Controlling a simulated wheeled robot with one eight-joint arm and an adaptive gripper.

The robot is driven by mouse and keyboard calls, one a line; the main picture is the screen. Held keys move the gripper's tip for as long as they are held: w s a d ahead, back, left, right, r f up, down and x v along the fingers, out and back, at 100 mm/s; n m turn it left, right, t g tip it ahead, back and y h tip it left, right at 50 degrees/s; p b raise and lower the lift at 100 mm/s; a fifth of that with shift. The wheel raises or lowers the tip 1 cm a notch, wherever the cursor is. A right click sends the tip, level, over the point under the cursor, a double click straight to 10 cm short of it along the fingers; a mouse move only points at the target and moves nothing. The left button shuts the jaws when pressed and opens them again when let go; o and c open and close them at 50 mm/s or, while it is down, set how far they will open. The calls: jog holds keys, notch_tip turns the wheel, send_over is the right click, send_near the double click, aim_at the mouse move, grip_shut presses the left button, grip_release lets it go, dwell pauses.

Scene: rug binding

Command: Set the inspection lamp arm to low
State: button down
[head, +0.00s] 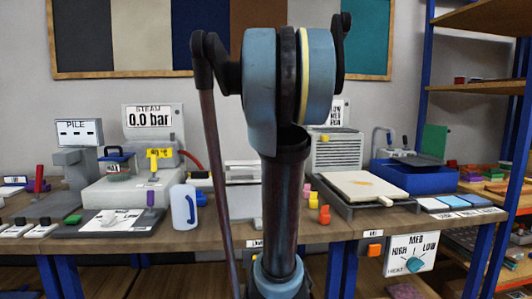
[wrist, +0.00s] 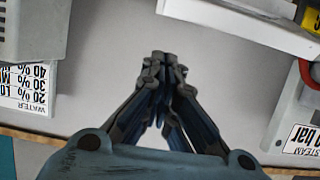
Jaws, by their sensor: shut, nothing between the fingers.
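I cannot pick out the inspection lamp arm with certainty in either view. My own arm stands in the middle of the head view and hides part of the bench behind it. My gripper (wrist: 163,58) shows in the wrist view with its fingers together and nothing between them. It points at a plain grey surface and touches nothing that I can see. In the head view my gripper cannot be made out.
The workbench (head: 160,240) carries a steam unit (head: 150,190), a white-blue jug (head: 184,207), a flat press (head: 362,187) and a blue tray (head: 415,178). A heat dial panel (head: 410,254) hangs at the front. Shelving (head: 478,88) stands at right.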

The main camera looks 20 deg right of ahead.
jog(key=v, duration=0.7)
jog(key=shift+f, duration=0.2)
